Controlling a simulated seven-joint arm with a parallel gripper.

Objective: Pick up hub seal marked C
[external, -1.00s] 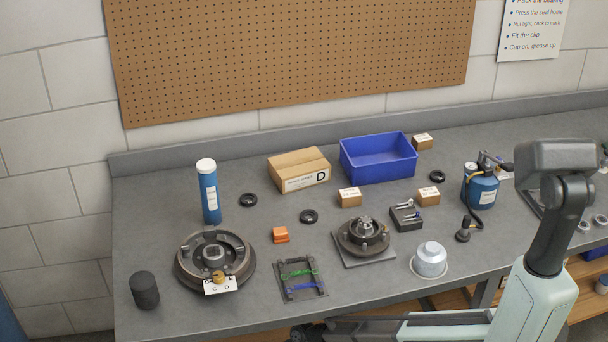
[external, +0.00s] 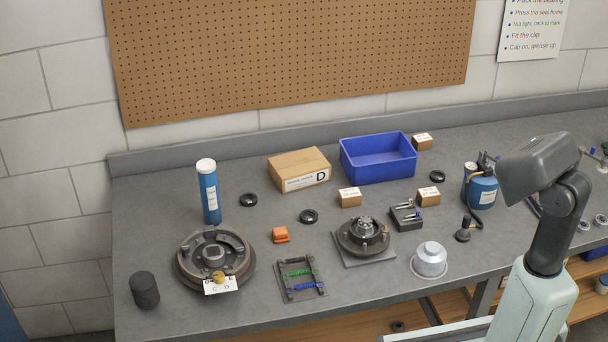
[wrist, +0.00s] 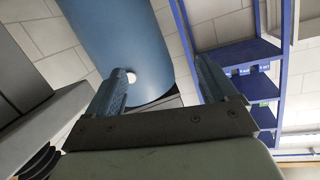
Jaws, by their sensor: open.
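Three black ring-shaped seals lie flat on the grey bench in the external view: one right of the blue tube (external: 248,193), one in the middle (external: 309,210), and one at the back right (external: 437,171). Their markings are too small to read, so I cannot tell which is C. My gripper (wrist: 165,75) shows only in the wrist view. Its two fingers are apart with nothing between them, pointing away from the bench toward a blue rounded object (wrist: 120,40) and blue shelving (wrist: 235,55). No seal shows in the wrist view.
A brake drum (external: 240,245) with a lettered card (external: 222,286) stands at left. A box marked D (external: 300,170) sits behind.

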